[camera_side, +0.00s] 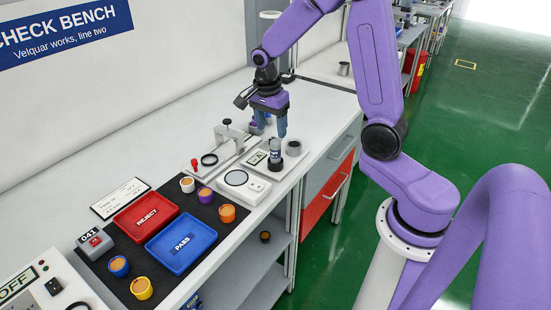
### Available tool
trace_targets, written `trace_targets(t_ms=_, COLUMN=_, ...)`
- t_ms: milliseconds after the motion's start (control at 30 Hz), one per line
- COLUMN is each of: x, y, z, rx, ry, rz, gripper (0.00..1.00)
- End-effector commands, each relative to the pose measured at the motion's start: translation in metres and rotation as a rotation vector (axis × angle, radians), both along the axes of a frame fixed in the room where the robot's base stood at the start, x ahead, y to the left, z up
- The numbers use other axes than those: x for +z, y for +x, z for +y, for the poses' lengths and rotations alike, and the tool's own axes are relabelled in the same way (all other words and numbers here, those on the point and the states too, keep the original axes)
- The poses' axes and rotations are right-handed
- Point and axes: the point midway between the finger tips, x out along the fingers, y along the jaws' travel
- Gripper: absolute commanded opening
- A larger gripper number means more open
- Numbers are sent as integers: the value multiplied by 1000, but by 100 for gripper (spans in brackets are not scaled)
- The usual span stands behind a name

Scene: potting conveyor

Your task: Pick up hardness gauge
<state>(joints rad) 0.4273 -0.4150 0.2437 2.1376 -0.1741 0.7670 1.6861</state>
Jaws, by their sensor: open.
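What looks like the hardness gauge is a small upright device (275,148) with a grey-blue body and a dark lower part. I cannot tell from this view whether a finger touches the gauge.
A clamp fixture (226,140) and a white scale (243,185) are nearby. A red REJECT tray (146,218) and blue PASS tray (182,243) lie on a black mat with several small pots.

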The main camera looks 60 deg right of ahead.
Motion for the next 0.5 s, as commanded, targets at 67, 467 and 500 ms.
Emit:
trace_targets(t_ms=67, x=-16, y=-1, z=-2, rx=0, ry=-1, rz=7, gripper=63)
trace_targets(t_ms=467, x=-49, y=-1, z=-8, rx=1, ry=-1, rz=2, gripper=63)
trace_targets(t_ms=500, x=-53, y=-1, z=-9, rx=1, ry=-1, rz=2, gripper=63)
